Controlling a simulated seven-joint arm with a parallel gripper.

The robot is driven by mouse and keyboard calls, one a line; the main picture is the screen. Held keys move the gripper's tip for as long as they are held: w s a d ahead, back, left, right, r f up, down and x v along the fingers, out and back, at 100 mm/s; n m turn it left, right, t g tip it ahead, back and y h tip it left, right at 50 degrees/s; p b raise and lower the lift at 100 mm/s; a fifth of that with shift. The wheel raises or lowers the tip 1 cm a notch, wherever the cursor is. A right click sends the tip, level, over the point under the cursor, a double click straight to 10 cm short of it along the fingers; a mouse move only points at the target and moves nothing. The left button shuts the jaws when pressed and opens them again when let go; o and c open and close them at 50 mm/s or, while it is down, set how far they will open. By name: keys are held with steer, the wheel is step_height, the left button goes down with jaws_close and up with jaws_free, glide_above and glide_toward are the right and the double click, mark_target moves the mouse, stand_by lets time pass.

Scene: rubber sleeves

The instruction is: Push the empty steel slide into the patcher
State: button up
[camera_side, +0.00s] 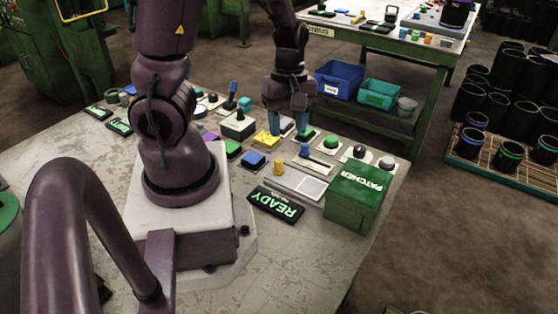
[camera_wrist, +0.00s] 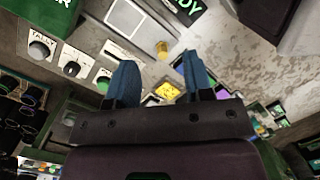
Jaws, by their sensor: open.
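The patcher (camera_side: 355,203) is a green box with white lettering near the table's right edge. Part of it shows at the upper left in the wrist view (camera_wrist: 45,14). The steel slide (camera_side: 287,181) is a flat grey tray reaching out from the patcher's left side, with a pale square recess near the box. I see nothing lying on it. A small brass knob (camera_side: 278,166) stands at its outer end and shows in the wrist view (camera_wrist: 162,49). My gripper (camera_side: 287,130) has blue fingers, apart and empty, behind the knob and over the button area.
A READY sign (camera_side: 275,204) lies in front of the slide. Buttons and knobs crowd the table behind it, including a green button (camera_side: 331,141), a yellow pad (camera_side: 267,139) and a blue block (camera_side: 254,159). The table's front right is bare.

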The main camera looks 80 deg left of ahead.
mark_target(279, 160)
steer(key=s+a+f+n+y, duration=0.1)
steer(key=a+f+n+y, duration=0.1)
steer(key=a+n, duration=0.6)
steer(key=f+n, duration=0.1)
steer(key=f, duration=0.3)
steer(key=d+f+n, duration=0.1)
steer(key=f+n, duration=0.1)
steer(key=f, duration=0.2)
steer(key=d+f+n, duration=0.1)
steer(key=f, duration=0.3)
steer(key=shift+w+f+t, duration=0.15)
steer(key=shift+f+t, duration=0.15)
steer(key=shift+f, duration=0.05)
steer(key=shift+c, duration=0.4)
